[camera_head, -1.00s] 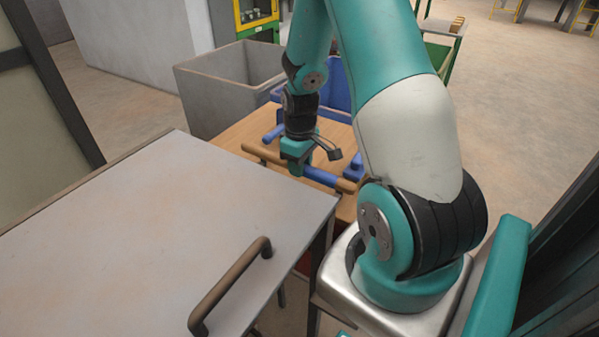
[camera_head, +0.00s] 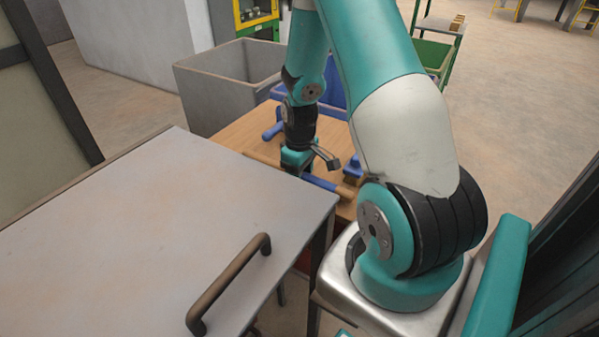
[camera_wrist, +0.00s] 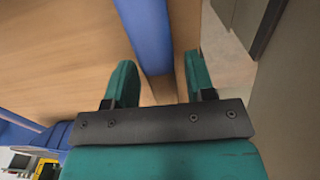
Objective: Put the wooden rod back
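The wooden rod (camera_head: 261,158) runs slantwise along the near side of the wooden table. A blue stretch (camera_head: 325,183) lies in line with it, with bare wood at the right end. My gripper (camera_head: 296,168) points down over the rod's middle, its fingertips largely hidden in the head view. In the wrist view my gripper (camera_wrist: 160,75) has one teal finger on each side of the rod, and the blue stretch (camera_wrist: 146,35) passes up between them.
Blue supports stand on the wooden table (camera_head: 240,136), one at the left (camera_head: 272,131) and one at the right (camera_head: 352,169). A grey cabinet top (camera_head: 170,215) with a brown handle (camera_head: 230,282) fills the near left. A grey bin (camera_head: 220,95) and a blue bin stand behind.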

